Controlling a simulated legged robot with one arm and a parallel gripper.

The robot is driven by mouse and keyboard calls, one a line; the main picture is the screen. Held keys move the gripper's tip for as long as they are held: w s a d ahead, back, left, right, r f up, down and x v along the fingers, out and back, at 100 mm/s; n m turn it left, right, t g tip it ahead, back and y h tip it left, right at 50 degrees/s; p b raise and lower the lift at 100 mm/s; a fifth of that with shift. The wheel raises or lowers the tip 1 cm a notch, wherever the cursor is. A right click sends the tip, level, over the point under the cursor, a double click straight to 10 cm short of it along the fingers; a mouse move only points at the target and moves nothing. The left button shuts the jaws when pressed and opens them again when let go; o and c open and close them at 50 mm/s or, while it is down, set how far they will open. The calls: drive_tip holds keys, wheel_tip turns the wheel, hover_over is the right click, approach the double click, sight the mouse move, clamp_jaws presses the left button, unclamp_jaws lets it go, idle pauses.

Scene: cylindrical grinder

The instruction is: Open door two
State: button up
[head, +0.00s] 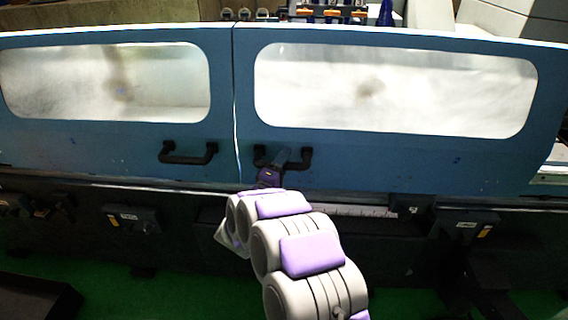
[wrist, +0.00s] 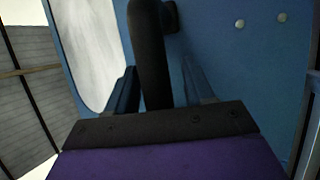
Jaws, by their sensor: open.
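Two blue doors stand side by side, the left door (head: 110,145) and the right door (head: 400,165), each with a pale, smudged window. A thin bright seam runs between them. The left door has a black handle (head: 188,158) near its right edge. The right door has a black handle (head: 305,157) near its left edge, partly hidden by my gripper (head: 283,163). In the wrist view my gripper (wrist: 162,82) is open, with one finger on each side of the black handle bar (wrist: 150,50). I cannot tell whether either finger touches the bar.
A dark machine base (head: 180,215) runs below the doors, with boxes such as the right-hand one (head: 465,224) standing out from it. A ruler strip (head: 365,210) lies along its ledge. Green floor (head: 200,285) shows in front.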

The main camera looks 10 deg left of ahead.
drive_tip(key=shift+c, duration=0.4)
drive_tip(key=shift+f, duration=0.1)
clamp_jaws()
